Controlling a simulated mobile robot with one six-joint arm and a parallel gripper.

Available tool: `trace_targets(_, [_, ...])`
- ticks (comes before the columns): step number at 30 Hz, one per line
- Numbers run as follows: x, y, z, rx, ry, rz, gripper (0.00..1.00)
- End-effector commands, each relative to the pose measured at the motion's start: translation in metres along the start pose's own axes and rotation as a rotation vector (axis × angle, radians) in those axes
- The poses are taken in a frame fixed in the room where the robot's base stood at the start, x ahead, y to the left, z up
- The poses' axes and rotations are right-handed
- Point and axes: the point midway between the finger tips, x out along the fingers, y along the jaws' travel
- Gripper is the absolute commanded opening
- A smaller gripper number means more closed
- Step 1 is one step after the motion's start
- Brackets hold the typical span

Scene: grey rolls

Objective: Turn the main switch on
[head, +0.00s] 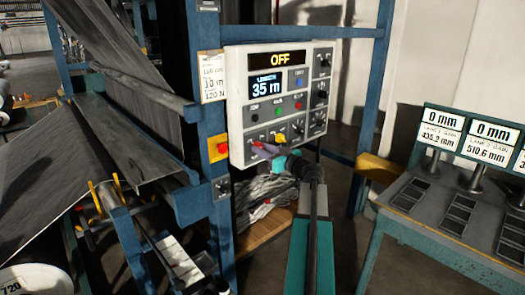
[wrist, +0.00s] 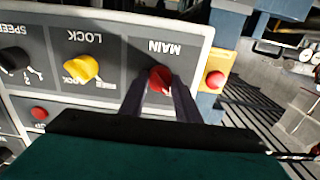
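The main switch is a red knob (wrist: 160,79) under the label MAIN on the grey control panel (head: 240,85). The wrist view shows it upside down. My gripper (wrist: 160,92) has its two dark fingers apart, one on each side of the red knob. I cannot tell whether they touch it. In the head view my gripper (head: 264,150) is at the panel's lower left corner and hides most of the main switch. The panel's top display (head: 281,60) reads OFF.
A yellow LOCK knob (wrist: 81,68) sits beside the main switch. A red button (wrist: 215,80) on a yellow box is on its other side, close to my gripper. The blue frame post (head: 213,130) stands left of the panel. A gauge bench (head: 440,190) is at right.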

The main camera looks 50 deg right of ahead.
Motion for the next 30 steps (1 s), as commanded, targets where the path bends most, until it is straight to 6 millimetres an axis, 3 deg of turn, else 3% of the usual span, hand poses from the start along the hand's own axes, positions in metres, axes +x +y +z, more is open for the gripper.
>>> trace_targets(16, [-0.0003, -0.0003, 0.0031, 0.06, -0.001, -0.002, 0.07])
trace_targets(30, [-0.0006, 0.0004, 0.0042, 0.324, 0.0, -0.001, 0.07])
